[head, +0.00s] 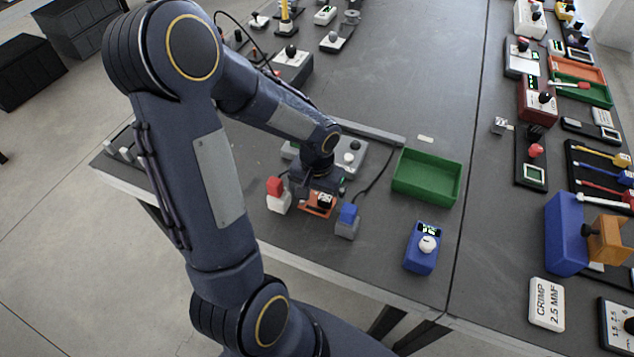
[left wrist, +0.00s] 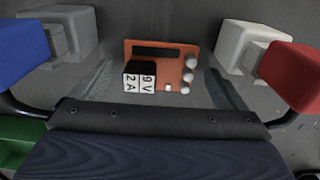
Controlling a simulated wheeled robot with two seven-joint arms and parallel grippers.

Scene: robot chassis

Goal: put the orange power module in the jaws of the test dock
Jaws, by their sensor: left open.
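The orange power module (head: 313,210) lies flat on the table below my left gripper (head: 318,190). The left wrist view shows the module (left wrist: 150,48) with a dark slot, white knobs and a black-and-white block marked 9V 2A. My left gripper (left wrist: 160,78) is open, with a finger on each side of the module and not closed on it. A red-topped white block (head: 277,195) and a blue-topped grey block (head: 347,221) flank the module; they look like the dock's jaws, but I cannot tell for certain. My right gripper is not in view.
A green tray (head: 427,178) and a blue box with a white knob (head: 423,247) stand to the right. A grey unit with white knobs (head: 349,157) and a cable sit behind the gripper. The table's front edge is close.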

